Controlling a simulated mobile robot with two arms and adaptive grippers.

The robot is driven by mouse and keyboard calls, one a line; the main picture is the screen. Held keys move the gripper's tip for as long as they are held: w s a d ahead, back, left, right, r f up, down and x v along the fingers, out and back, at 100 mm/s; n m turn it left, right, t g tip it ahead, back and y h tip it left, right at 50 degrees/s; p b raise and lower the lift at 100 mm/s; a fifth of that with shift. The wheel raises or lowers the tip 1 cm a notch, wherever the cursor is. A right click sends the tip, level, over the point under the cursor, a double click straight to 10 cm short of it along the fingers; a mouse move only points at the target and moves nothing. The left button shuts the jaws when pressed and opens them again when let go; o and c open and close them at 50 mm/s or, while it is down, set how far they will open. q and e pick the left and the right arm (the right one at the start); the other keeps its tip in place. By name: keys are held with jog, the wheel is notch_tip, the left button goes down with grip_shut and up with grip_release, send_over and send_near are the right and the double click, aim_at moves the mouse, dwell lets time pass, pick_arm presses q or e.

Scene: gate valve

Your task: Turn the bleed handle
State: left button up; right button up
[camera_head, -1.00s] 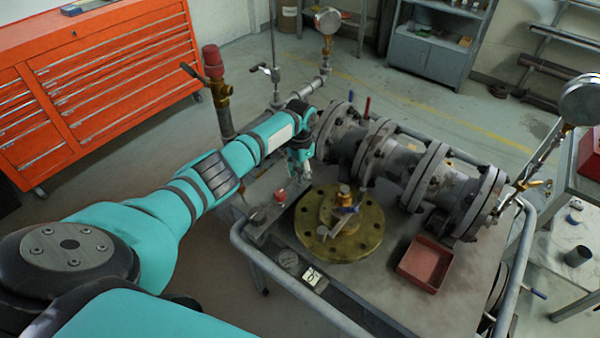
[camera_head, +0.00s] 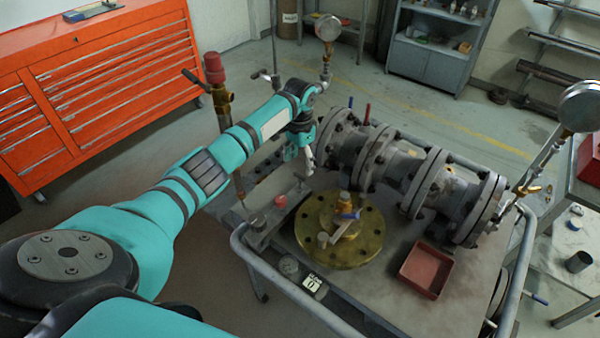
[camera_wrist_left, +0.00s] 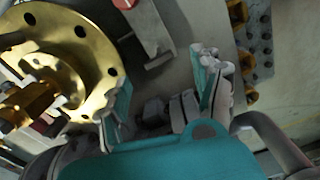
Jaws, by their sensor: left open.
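My left gripper (camera_head: 303,160) points down beside the left end of the grey flanged pipe assembly (camera_head: 400,175), above the far left part of the cart. Its two fingers are spread and empty in the left wrist view (camera_wrist_left: 165,95). A brass flange (camera_head: 364,249) lies on the cart, nearer the camera than the gripper. The brass flange also shows at the upper left of the wrist view (camera_wrist_left: 100,55). I cannot tell which lever is the bleed handle. My right gripper is not seen.
A red tray (camera_head: 427,269) sits on the cart's right side. The cart rail (camera_head: 290,290) runs along the near edge. A red-topped valve (camera_head: 214,68) stands left of my forearm. A gauge (camera_head: 327,28) rises behind the gripper; another gauge (camera_head: 580,105) is at right.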

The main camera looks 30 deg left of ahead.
pick_arm(q)
notch_tip(320, 180, up, 5)
jog(key=shift+f, duration=0.1)
dwell(0.7)
